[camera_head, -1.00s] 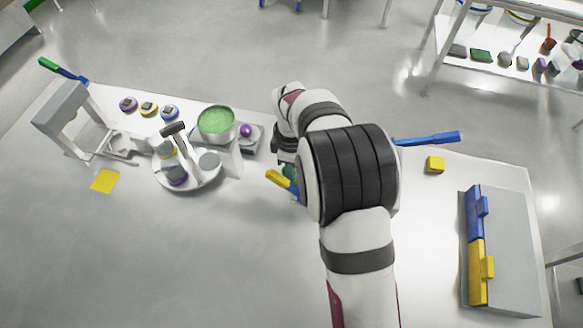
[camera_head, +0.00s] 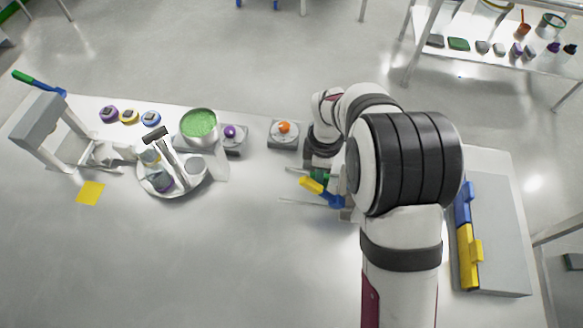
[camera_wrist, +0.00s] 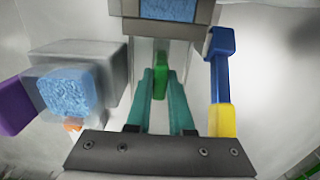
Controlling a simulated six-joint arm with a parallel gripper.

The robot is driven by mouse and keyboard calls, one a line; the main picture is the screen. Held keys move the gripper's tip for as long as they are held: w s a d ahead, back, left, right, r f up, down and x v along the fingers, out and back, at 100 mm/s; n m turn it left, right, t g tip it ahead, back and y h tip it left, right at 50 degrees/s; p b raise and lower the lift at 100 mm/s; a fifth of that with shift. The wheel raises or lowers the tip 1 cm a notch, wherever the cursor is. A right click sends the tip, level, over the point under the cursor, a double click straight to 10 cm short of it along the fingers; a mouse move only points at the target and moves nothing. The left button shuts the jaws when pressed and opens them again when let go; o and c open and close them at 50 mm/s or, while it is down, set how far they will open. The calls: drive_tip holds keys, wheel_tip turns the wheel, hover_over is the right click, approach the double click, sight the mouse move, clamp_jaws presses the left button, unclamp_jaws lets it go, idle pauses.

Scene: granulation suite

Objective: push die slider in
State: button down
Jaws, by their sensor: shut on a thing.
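My gripper (camera_wrist: 160,103) has its two teal fingers on either side of a green handle (camera_wrist: 158,76) and is shut on it. In the head view the green part (camera_head: 320,174) shows beside my wrist, above a yellow-and-blue bar (camera_head: 312,185). In the wrist view this bar (camera_wrist: 222,85) runs along the right, outside the fingers. A grey block with a speckled blue face (camera_wrist: 168,10) stands at the top, beyond the handle. I take the green handle to belong to the die slider; my arm hides most of that mechanism.
Thin rails (camera_head: 300,200) lie bare left of the gripper. An orange-button box (camera_head: 284,133) and a purple-button box (camera_head: 234,135) stand left of it, with a green-filled pot (camera_head: 199,124). A grey case with blue and yellow latches (camera_head: 500,235) lies right. The table's front is clear.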

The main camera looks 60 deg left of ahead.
drive_tip(key=shift+w+d, duration=1)
drive_tip(key=c, duration=0.8)
unclamp_jaws()
drive_tip(key=shift+r, duration=0.1)
wheel_tip(320, 180, up, 16)
drive_tip(key=shift+f, duration=0.2)
